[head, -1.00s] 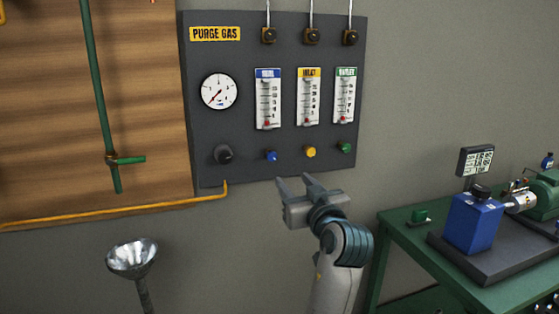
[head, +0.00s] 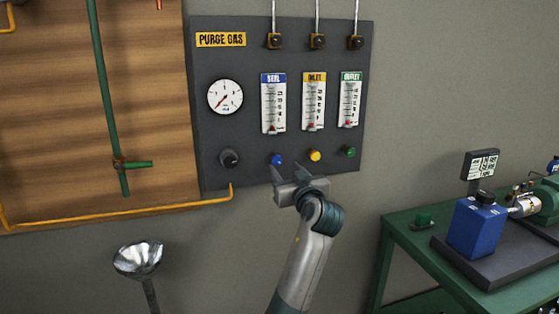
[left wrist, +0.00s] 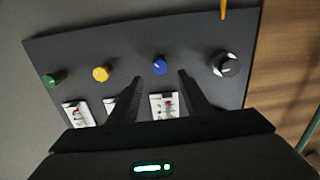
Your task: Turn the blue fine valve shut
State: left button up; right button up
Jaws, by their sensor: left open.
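The blue fine valve (head: 277,159) is a small round knob low on the dark purge gas panel (head: 245,60), under the blue-labelled flow meter (head: 273,103). It also shows in the left wrist view (left wrist: 160,66). My left gripper (head: 286,166) is open and empty, in front of the panel's lower edge. In the head view its left finger is just below and beside the blue knob. In the left wrist view the knob lies beyond the fingertips (left wrist: 159,73), between their lines, seemingly apart from both. My right gripper does not show.
A yellow knob (head: 315,155) and a green knob (head: 349,152) sit right of the blue one; a black knob (head: 229,158) sits left. A yellow pipe (head: 120,211) runs below. A green bench (head: 400,229) with a blue pump (head: 477,228) stands right.

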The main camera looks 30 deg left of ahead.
aim_at(277, 160)
pick_arm(q)
jog(key=shift+p+x, duration=0.5)
jog(key=shift+x, duration=2.6)
jog(key=shift+c, duration=0.2)
jog(key=c, duration=1)
